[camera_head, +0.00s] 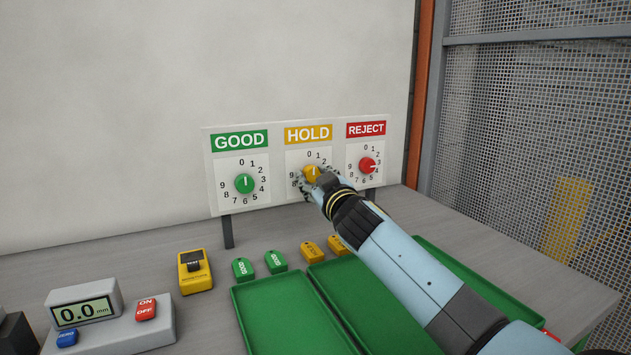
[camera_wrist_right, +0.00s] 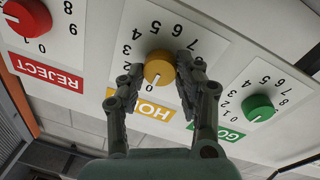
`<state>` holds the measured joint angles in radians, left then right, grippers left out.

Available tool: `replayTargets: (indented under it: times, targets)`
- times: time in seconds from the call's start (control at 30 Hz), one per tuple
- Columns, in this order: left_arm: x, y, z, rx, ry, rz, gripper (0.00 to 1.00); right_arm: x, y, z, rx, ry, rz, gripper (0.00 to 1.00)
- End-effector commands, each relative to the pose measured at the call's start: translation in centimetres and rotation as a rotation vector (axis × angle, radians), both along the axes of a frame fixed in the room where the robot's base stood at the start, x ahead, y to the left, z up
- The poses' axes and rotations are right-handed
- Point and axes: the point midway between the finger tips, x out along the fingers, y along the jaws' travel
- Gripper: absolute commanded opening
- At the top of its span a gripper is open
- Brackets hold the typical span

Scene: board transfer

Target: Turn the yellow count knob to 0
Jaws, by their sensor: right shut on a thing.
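The yellow count knob (camera_head: 313,172) sits on the HOLD dial in the middle of the white panel. In the right wrist view the knob (camera_wrist_right: 158,67) appears upside down, and its white mark points at or very near the 0. My right gripper (camera_head: 315,177) reaches the dial from the lower right and covers part of its numbers. In the wrist view the right gripper's fingers (camera_wrist_right: 158,82) lie on both sides of the knob, shut on it. My left gripper is not in view.
The green GOOD knob (camera_head: 245,183) and red REJECT knob (camera_head: 368,165) flank the HOLD dial on the panel. Green trays (camera_head: 282,310), several green and yellow tags, a yellow device (camera_head: 195,272) and a gauge with a display (camera_head: 85,310) lie on the grey table below.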

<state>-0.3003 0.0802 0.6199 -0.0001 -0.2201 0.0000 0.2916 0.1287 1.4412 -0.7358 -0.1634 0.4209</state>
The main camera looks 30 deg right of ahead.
Motion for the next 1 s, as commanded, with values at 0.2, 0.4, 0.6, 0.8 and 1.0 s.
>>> replayTargets:
  times: [0.2,0.4,0.6,0.8,1.0]
  targets:
    - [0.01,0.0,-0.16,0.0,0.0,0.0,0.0,-0.03,0.02,-0.17,-0.048,0.004,0.0,0.02]
    - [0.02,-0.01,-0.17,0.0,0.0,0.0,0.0,-0.04,0.02,-0.16,-0.058,0.005,0.0,0.02]
    - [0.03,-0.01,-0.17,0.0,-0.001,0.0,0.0,-0.04,0.02,-0.16,-0.057,0.005,0.001,0.02]
    - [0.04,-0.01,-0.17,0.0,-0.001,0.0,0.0,-0.03,0.02,-0.12,-0.057,0.005,0.0,0.57]
    - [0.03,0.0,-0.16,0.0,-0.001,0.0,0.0,-0.02,0.01,-0.07,-0.057,0.004,0.001,0.57]
